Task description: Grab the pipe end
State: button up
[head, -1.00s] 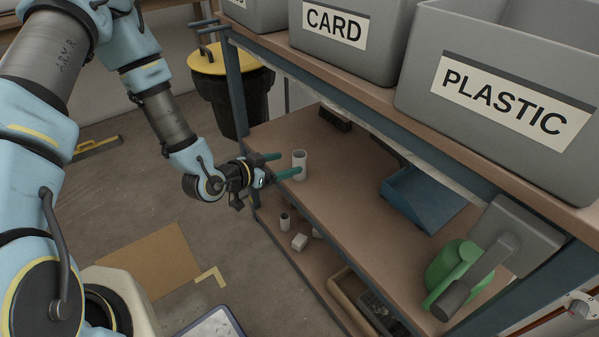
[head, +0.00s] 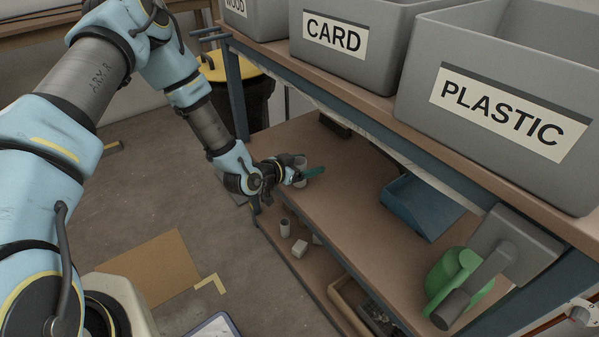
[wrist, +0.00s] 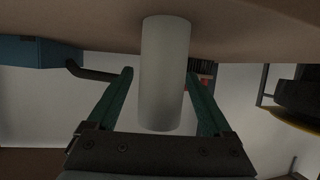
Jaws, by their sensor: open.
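The pipe end, a short pale grey cylinder (head: 300,162), stands upright on the brown middle shelf near its far left end. In the head view my gripper partly hides it. In the wrist view the pipe end (wrist: 163,105) fills the middle, and the shelf surface is at the top of that picture. My gripper (wrist: 160,74) is open, with one teal finger on each side of the pipe end. A narrow gap shows on the left side; on the right the finger is very close, and I cannot tell whether it touches.
Grey bins marked CARD (head: 352,45) and PLASTIC (head: 490,105) stand on the upper shelf (head: 375,98). A blue tray-like object (head: 420,205) and a green object (head: 455,275) are farther right on the middle shelf.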

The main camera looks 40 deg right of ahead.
grip_shut()
dwell(0.5)
jog(key=shift+r, duration=0.1)
